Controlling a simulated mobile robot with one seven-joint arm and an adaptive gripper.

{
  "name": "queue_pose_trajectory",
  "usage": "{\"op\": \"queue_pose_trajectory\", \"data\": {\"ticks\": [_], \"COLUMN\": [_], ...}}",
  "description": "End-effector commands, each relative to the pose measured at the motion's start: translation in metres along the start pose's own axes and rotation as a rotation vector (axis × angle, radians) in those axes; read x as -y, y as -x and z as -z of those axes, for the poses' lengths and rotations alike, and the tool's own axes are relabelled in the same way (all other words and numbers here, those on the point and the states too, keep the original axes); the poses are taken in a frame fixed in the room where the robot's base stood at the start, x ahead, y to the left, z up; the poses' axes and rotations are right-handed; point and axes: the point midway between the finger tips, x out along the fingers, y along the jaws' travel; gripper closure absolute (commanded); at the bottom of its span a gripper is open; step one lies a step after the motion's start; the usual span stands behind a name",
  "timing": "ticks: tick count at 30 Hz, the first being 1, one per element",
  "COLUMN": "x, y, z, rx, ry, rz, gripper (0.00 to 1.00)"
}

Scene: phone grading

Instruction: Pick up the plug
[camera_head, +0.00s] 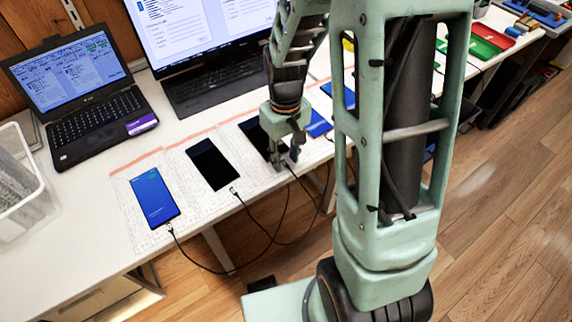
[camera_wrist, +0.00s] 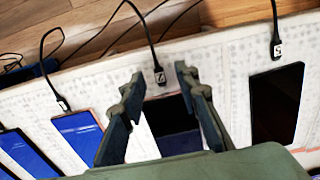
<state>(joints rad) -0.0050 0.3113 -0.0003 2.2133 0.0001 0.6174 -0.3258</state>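My gripper (camera_head: 287,160) reaches down over a dark phone (camera_head: 256,137) on the white table. In the wrist view my gripper (camera_wrist: 160,74) is open, a finger on each side of a small dark plug (camera_wrist: 159,76) with a white label. The plug is on a black cable and lies just off the end of the dark phone (camera_wrist: 172,125). Both fingers appear apart from the plug. My fingers mostly hide this plug in the head view.
Another plug (camera_head: 234,191) lies by a black phone (camera_head: 213,163). A blue-screen phone (camera_head: 153,197) has a plug (camera_head: 171,230) at its end. Cables hang over the table's front edge. A laptop (camera_head: 85,95), monitor (camera_head: 205,35) and clear bin (camera_head: 22,185) stand around.

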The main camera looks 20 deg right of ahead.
Motion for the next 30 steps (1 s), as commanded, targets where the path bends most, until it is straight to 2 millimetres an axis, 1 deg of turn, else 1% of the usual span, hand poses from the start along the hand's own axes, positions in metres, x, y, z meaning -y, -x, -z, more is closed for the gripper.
{"op": "queue_pose_trajectory", "data": {"ticks": [29,30], "x": [-0.0001,-0.0001], "y": [-0.0058,-0.0058], "z": [0.0,0.0], "rx": [0.0,0.0], "ry": [-0.001,-0.001], "rz": [0.0,0.0], "gripper": [0.71,0.72]}}
